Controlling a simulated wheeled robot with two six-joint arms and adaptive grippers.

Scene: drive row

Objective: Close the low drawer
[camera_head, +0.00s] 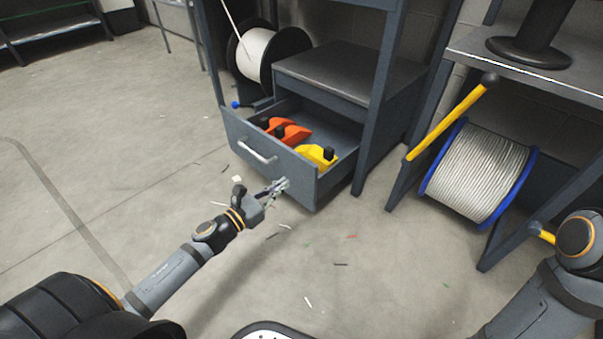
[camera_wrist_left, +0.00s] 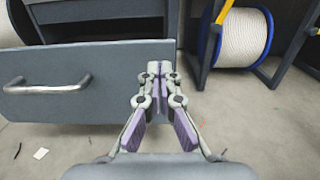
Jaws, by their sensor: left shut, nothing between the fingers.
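The low drawer (camera_head: 236,130) stands pulled out of the grey cabinet in the head view, with a bar handle (camera_head: 257,151) on its front. Orange and yellow tools lie inside it. In the left wrist view the drawer front (camera_wrist_left: 100,55) fills the left side, its handle (camera_wrist_left: 47,85) well left of the fingers. My left gripper (camera_head: 283,184) is shut and empty, at the lower right part of the drawer front. Its fingertips (camera_wrist_left: 156,68) overlap the right end of the front; I cannot tell whether they touch. My right gripper is out of view; only part of its arm shows.
A cable reel with blue rims (camera_head: 477,172) sits in the rack at right, with a yellow bar (camera_head: 446,122) leaning beside it. A white spool (camera_head: 257,53) stands left of the cabinet box. The floor in front has small scraps and is otherwise clear.

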